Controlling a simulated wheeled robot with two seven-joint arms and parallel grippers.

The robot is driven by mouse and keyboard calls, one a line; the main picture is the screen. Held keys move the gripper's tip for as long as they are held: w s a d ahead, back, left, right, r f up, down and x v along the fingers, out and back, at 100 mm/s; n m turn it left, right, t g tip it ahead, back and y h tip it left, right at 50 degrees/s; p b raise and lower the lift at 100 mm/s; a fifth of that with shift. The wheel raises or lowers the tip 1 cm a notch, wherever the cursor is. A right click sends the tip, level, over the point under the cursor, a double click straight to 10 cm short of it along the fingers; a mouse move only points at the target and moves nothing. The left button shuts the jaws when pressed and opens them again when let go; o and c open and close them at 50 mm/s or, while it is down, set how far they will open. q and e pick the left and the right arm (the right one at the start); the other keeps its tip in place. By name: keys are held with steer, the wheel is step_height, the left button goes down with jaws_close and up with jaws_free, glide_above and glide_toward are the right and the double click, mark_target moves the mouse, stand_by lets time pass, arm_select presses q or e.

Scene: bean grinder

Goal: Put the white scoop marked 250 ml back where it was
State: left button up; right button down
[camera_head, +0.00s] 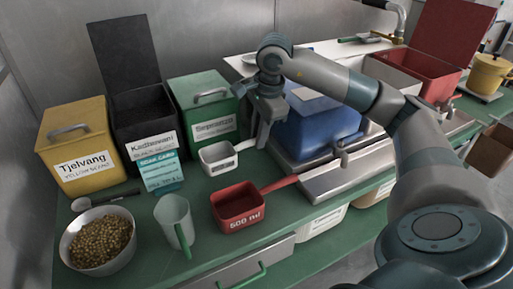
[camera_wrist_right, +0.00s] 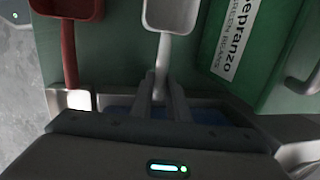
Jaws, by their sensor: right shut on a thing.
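The white scoop (camera_head: 217,160) is in front of the green Sepranzo bin (camera_head: 205,105), with dark lettering on its front too small to read surely. Its handle points right. My right gripper (camera_head: 263,138) reaches down from above and is shut on the handle. In the right wrist view the white scoop (camera_wrist_right: 172,14) shows at the top, its handle running down between the fingers of my right gripper (camera_wrist_right: 160,88). I cannot tell whether the scoop touches the counter. My left gripper is not in view.
A red 500 ml scoop (camera_head: 238,207) lies just in front, its handle toward the blue box (camera_head: 310,125). A grey-green jug (camera_head: 175,222), a bowl of beans (camera_head: 98,243) and a teal card (camera_head: 160,172) stand left. Yellow (camera_head: 78,145) and black (camera_head: 143,120) bins line the back.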

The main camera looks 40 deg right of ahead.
steer(key=shift+f, duration=0.15)
steer(key=shift+f, duration=1.85)
steer(key=c, duration=1.7)
jaws_free()
steer(key=shift+s+r, duration=0.4)
steer(key=shift+r, duration=1.55)
steer(key=shift+s+r, duration=0.35)
steer(key=shift+r, duration=1.65)
steer(key=shift+s+r, duration=0.4)
steer(key=shift+r, duration=1.55)
